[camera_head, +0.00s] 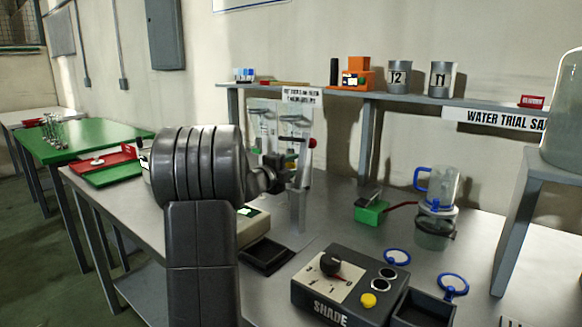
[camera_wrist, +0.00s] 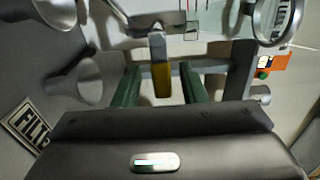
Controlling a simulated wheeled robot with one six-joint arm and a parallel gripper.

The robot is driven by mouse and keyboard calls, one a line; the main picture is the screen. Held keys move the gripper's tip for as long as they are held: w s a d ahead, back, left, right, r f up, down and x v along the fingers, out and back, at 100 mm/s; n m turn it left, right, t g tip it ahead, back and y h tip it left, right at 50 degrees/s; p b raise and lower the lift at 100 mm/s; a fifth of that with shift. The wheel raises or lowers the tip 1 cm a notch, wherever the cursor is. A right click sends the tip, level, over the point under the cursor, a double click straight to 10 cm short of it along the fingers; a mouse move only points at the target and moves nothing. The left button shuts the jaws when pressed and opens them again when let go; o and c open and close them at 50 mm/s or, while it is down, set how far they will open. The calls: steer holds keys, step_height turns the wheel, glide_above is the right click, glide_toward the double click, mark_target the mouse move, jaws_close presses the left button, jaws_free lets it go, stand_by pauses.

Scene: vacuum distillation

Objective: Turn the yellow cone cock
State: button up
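The yellow cone cock (camera_wrist: 162,82) shows in the middle of the wrist view, its handle pointing down the picture from a grey fitting. My gripper (camera_wrist: 159,72) is open, with one green finger on each side of the yellow handle. A gap shows between the handle and each finger, so they look apart; how deep the handle sits between them is hard to tell. In the head view my gripper (camera_head: 288,175) is at the glassware stand, and my arm hides part of it. The cock is too small there to make out clearly.
In the wrist view, metal rings and funnel shapes surround the cock closely. In the head view, a SHADE control box (camera_head: 335,285) sits at the front, a glass jug (camera_head: 443,185) at the right, and a grey shelf (camera_head: 425,98) runs behind the stand. A green table (camera_head: 95,143) is at left.

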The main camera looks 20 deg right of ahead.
mark_target(291, 163)
step_height(291, 163, up, 10)
steer(key=p, duration=0.4)
stand_by(0.5)
